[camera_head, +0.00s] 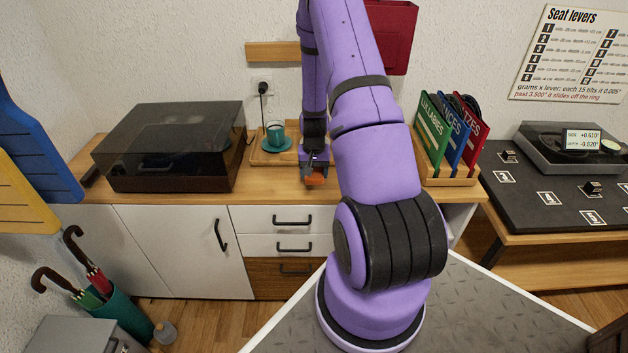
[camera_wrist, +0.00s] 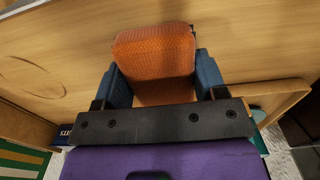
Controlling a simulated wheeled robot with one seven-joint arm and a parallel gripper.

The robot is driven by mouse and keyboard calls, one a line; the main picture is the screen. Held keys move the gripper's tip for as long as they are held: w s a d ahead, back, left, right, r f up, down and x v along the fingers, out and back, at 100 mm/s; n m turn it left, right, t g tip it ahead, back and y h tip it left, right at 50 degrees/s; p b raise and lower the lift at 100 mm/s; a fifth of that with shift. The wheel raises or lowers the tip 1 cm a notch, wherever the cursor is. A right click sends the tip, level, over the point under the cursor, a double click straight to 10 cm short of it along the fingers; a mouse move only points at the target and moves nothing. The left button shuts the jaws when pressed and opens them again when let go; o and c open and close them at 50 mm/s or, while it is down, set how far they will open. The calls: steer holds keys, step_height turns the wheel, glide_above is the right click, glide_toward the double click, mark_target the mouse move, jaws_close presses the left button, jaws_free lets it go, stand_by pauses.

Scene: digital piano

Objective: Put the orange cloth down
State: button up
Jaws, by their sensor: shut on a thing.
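The orange cloth (camera_wrist: 155,52) is held between the two blue finger pads of my gripper (camera_wrist: 162,85) in the wrist view. It looks like a small folded, textured pad. In the head view my gripper (camera_head: 314,168) is at the front part of the sideboard top, right of the teal cup, and the orange cloth (camera_head: 315,180) shows at its tip. The cloth is over or near the front edge of the wooden top (camera_head: 210,198). Whether it touches the wood cannot be told.
A teal cup (camera_head: 275,132) on a saucer stands on a wooden tray (camera_head: 262,158) just left of my gripper. A dark-lidded record player (camera_head: 175,145) is further left. A rack of coloured record sleeves (camera_head: 448,178) stands to the right. Bare wood lies in front of the tray.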

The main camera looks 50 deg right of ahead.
steer(key=shift+f, duration=1.75)
steer(key=shift+f, duration=0.1)
steer(key=o, duration=1)
